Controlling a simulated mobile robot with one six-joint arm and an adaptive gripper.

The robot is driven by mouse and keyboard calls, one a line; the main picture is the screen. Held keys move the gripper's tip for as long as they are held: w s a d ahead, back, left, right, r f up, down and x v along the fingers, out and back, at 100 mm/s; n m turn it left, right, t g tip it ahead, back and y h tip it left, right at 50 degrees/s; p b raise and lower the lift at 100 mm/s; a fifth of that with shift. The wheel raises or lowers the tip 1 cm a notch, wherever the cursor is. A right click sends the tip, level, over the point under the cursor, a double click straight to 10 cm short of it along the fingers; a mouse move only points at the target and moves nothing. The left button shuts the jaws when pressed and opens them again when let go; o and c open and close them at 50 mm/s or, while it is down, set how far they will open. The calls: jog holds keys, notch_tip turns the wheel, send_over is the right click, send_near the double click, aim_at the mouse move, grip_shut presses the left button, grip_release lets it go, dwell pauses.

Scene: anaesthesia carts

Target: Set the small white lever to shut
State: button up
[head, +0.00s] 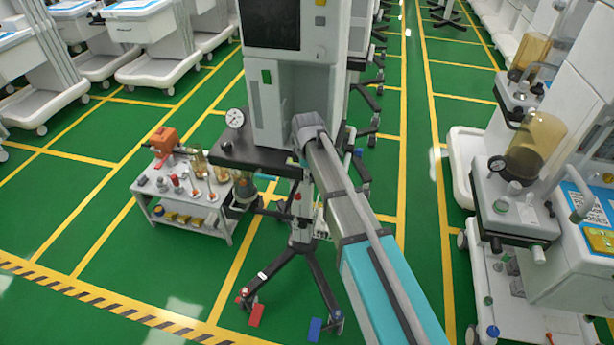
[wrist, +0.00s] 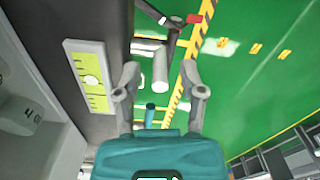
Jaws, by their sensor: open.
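In the wrist view my gripper (wrist: 160,76) is open, with its two grey fingers apart and its teal body at the bottom edge. A short pale grey-white rod (wrist: 160,70), which looks like the small white lever, shows in the gap between the fingertips. I cannot tell its depth or whether a finger touches it. In the head view my arm reaches to the grey anaesthesia machine (head: 290,105); my fingers and the lever cannot be made out there.
A round gauge (head: 235,118) stands left of the machine above a dark shelf (head: 240,152). A low white cart (head: 185,208) with small parts is at left. Machine legs (head: 287,262) spread below. More machines (head: 505,200) stand right; green floor is free between.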

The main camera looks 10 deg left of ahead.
grip_shut()
